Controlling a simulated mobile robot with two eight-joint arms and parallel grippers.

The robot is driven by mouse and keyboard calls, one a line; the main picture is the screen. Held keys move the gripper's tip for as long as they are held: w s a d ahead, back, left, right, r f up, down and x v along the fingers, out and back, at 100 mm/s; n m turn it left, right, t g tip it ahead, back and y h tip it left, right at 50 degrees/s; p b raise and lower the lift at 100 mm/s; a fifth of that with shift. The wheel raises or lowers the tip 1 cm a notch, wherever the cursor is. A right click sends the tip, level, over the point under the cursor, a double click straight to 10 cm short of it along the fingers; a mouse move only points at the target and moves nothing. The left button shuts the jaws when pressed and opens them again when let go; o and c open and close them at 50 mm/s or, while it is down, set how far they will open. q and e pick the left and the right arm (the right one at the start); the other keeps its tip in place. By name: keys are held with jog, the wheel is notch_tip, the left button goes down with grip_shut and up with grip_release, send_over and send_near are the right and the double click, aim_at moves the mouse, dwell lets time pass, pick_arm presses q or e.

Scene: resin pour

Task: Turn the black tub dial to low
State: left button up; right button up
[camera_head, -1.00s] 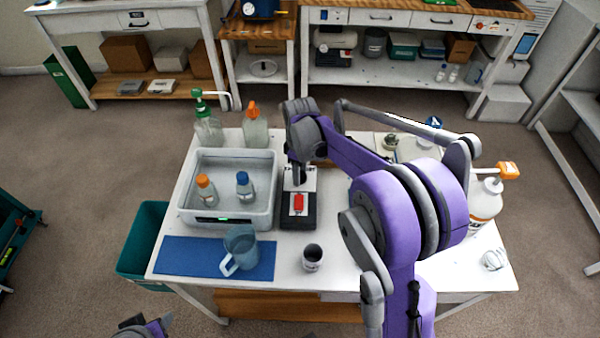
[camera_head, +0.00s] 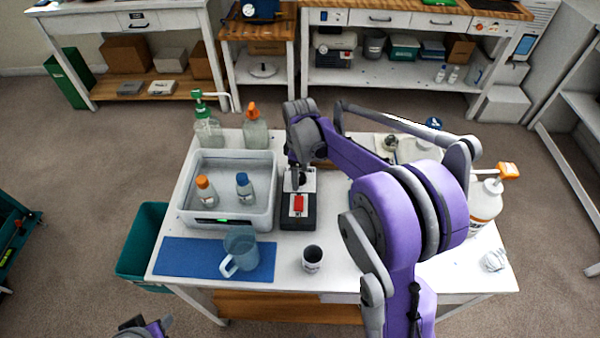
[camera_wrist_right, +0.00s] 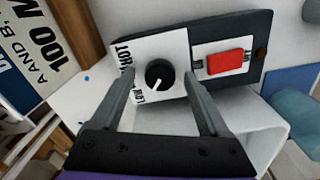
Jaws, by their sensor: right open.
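The black dial (camera_wrist_right: 160,75) is a round knob on a white label plate at one end of a dark control box (camera_head: 298,222). Its white pointer mark points down-left in the right wrist view, toward the printed word LOW. Other lettering is partly hidden by a finger. My right gripper (camera_wrist_right: 159,80) is open, with one finger on each side of the dial and gaps showing between. In the head view the right gripper (camera_head: 297,180) is over the dial end and mostly covers it. My left gripper (camera_head: 145,328) is only partly visible at the bottom edge.
A red switch (camera_wrist_right: 223,63) is beside the dial on the same box. A grey tub (camera_head: 228,222) with two bottles stands left of the box. A dark cup (camera_head: 312,258) and a blue jug (camera_head: 241,250) stand nearer the front. A large sign (camera_wrist_right: 40,55) lies beyond the dial.

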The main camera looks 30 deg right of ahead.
notch_tip(320, 180, up, 11)
jog(key=shift+p, duration=0.3)
jog(key=shift+f, duration=0.1)
dwell(0.4)
jog(key=s+a+f+m+t, duration=0.2)
jog(key=s+a+m, duration=0.2)
jog(key=s, duration=0.6)
jog(key=s+a+f+m+t, duration=0.3)
jog(key=s+a, duration=0.3)
jog(key=s, duration=0.5)
jog(key=shift+s+a+f+m, duration=0.15)
jog(key=shift+s+f+m, duration=0.15)
jog(key=shift+m, duration=0.3)
